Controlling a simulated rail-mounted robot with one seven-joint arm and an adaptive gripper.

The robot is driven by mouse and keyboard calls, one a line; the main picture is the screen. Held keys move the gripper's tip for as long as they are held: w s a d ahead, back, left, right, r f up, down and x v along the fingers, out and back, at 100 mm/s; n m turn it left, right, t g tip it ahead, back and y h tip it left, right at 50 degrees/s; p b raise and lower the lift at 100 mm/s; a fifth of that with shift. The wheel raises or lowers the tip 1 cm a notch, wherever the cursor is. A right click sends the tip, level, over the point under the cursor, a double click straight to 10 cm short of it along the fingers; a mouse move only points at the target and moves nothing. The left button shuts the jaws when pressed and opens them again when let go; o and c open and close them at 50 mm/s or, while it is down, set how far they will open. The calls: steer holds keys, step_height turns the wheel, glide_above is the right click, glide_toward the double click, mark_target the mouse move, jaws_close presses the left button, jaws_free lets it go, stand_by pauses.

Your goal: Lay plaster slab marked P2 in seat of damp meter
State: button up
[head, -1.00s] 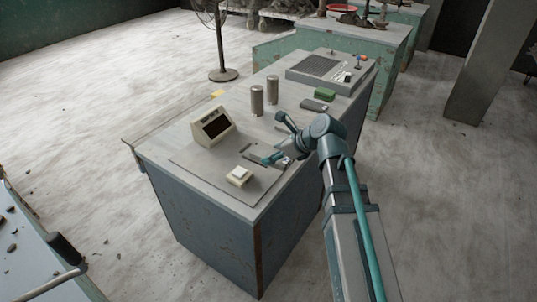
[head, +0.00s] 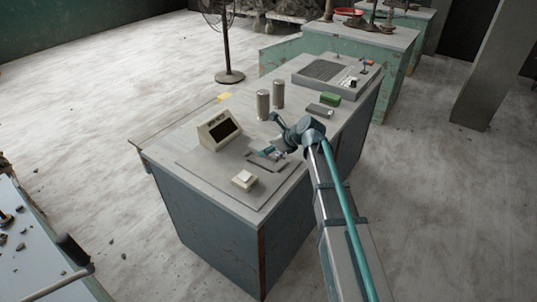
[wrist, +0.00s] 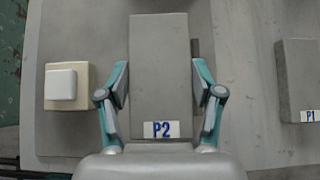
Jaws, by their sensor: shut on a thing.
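The plaster slab marked P2 (wrist: 160,75) is a flat grey rectangle with blue lettering on a white label. My gripper (wrist: 160,90) is shut on its two long sides; in the head view my gripper (head: 268,154) is low over the bench. The damp meter shows as a cream box with a dark display (head: 219,130), a grey base plate (head: 215,170) and a white button on a cream block (head: 244,180), also left in the wrist view (wrist: 62,85). The slab is over the plate beside the button; the seat is mostly hidden, and I cannot tell whether they touch.
A grey slab marked P1 (wrist: 298,85) lies to the right in the wrist view. Two metal cylinders (head: 263,104), a green block (head: 330,98), a dark grey block (head: 320,111) and a grilled console (head: 335,75) stand farther along the bench.

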mark_target(264, 159)
steer(key=shift+w+f, duration=0.6)
steer(key=shift+f, duration=1.65)
steer(key=shift+f, duration=0.35)
steer(key=o, duration=1.1)
steer(key=shift+s, duration=0.1)
steer(key=o, duration=0.4)
steer(key=shift+f, duration=0.2)
steer(key=shift+c, duration=0.2)
